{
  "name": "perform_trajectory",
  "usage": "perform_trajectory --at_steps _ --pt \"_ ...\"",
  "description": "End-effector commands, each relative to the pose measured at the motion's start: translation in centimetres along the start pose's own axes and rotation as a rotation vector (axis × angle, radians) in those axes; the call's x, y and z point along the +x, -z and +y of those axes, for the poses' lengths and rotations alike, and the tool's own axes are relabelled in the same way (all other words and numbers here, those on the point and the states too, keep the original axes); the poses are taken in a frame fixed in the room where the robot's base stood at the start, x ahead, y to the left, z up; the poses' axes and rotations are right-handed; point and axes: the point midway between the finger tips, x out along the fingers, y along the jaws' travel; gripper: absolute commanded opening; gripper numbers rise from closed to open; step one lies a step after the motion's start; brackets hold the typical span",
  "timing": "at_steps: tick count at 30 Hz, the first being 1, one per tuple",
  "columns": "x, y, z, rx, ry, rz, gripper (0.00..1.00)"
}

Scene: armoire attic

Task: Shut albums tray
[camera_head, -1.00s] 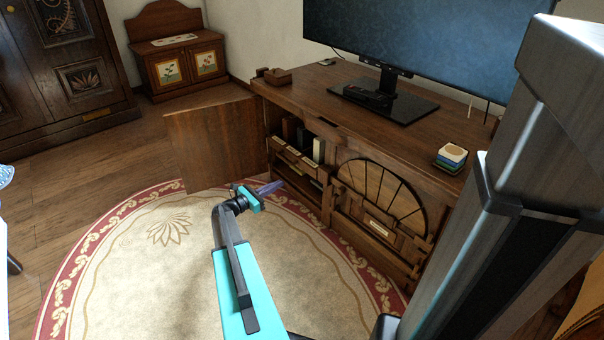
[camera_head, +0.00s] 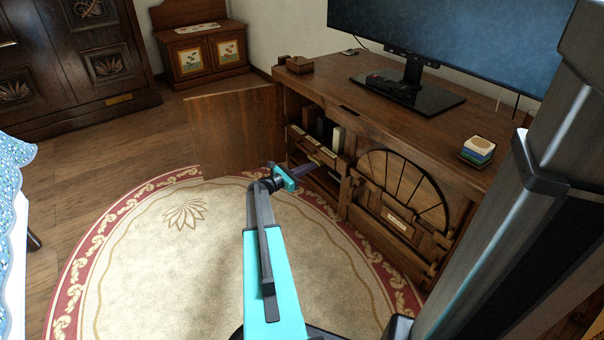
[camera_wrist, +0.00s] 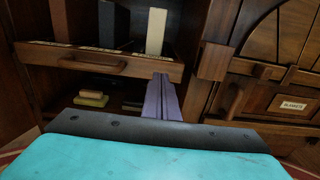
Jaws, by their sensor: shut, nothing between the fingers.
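The albums tray (camera_head: 327,158) is a wooden pull-out tray in the left compartment of the TV cabinet, behind an open door. Several upright albums stand on it. In the wrist view the tray front (camera_wrist: 125,68) has a wooden bar handle (camera_wrist: 92,65) and stands forward of the shelf behind it. My gripper (camera_head: 304,168) is shut and empty, with purple fingers. In the wrist view the fingers (camera_wrist: 161,88) point at the right end of the tray front, their tips at its lower edge. I cannot tell whether they touch.
The open cabinet door (camera_head: 238,132) stands out to the left of my gripper. A fan-shaped panel and a labelled drawer (camera_wrist: 292,103) lie to the right. Small items (camera_wrist: 91,98) rest below the tray. The rug (camera_head: 170,265) in front is clear.

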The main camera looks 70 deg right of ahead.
Motion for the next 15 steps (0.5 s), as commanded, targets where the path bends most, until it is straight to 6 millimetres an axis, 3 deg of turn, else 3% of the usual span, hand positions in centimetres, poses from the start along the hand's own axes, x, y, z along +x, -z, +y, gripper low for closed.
perform_trajectory --at_steps 9,15 --pt "4.2 0.3 0.0 0.000 0.002 -0.001 0.00" --pt "5.5 0.1 0.0 0.001 0.000 -0.001 0.00"
